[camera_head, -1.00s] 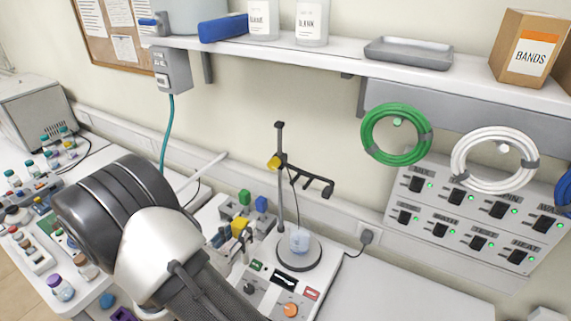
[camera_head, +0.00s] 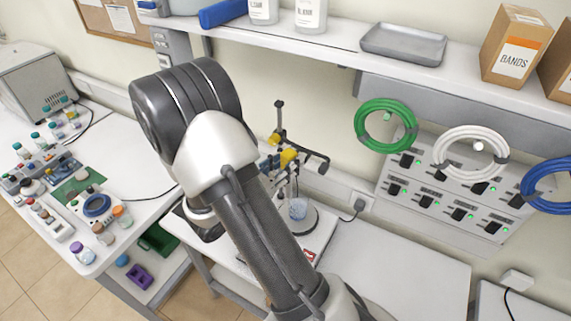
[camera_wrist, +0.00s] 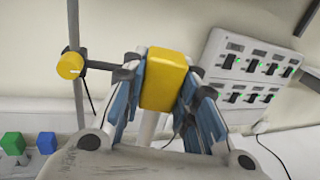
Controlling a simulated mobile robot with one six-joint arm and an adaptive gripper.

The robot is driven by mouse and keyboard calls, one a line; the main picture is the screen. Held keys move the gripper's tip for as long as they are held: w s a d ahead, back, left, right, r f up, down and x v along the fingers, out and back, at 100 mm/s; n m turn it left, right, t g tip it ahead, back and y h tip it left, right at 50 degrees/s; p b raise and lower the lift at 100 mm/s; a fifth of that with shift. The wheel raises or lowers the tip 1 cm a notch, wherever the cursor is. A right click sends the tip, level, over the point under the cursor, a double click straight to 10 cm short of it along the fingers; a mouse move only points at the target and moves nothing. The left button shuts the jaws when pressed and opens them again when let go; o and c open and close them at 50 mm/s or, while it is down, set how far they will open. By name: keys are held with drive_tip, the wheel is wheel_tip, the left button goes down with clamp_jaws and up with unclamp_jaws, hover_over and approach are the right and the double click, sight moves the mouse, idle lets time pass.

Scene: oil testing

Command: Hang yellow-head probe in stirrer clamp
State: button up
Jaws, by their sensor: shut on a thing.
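My gripper (camera_wrist: 160,95) is shut on the yellow head of the probe (camera_wrist: 163,78), its blue pads on both sides. In the head view my arm covers most of my gripper, but the yellow head (camera_head: 288,157) shows just below the clamp arm. The stirrer stand has a dark upright rod (camera_head: 280,118) with a yellow knob (camera_wrist: 70,66). Its dark clamp arm (camera_wrist: 101,66) reaches behind the gripper fingers, and its forked end (camera_head: 318,162) lies right of the yellow head. I cannot tell whether they touch. The probe's lower part is mostly hidden.
A beaker (camera_head: 298,209) stands on the stirrer plate below the clamp. Green (camera_head: 366,130) and white (camera_head: 448,153) cable coils hang on the wall at right, near a switch panel (camera_head: 435,200). A shelf (camera_head: 340,55) runs above. The bench at right is clear.

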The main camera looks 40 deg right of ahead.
drive_tip(key=w+d+f, duration=0.1)
drive_tip(key=w+d, duration=0.1)
drive_tip(key=d, duration=0.5)
drive_tip(key=shift+d, duration=0.15)
idle(0.6)
idle(0.4)
drive_tip(key=o, duration=1.1)
drive_tip(key=shift+f, duration=0.1)
drive_tip(key=shift+o, duration=0.2)
approach(302, 148)
drive_tip(key=a+r, duration=0.1)
drive_tip(key=s+a, duration=0.1)
drive_tip(key=a+r, duration=0.1)
drive_tip(key=a, duration=0.1)
drive_tip(key=shift+s+r, duration=0.35)
drive_tip(key=shift+s, duration=0.05)
drive_tip(key=shift+b, duration=0.35)
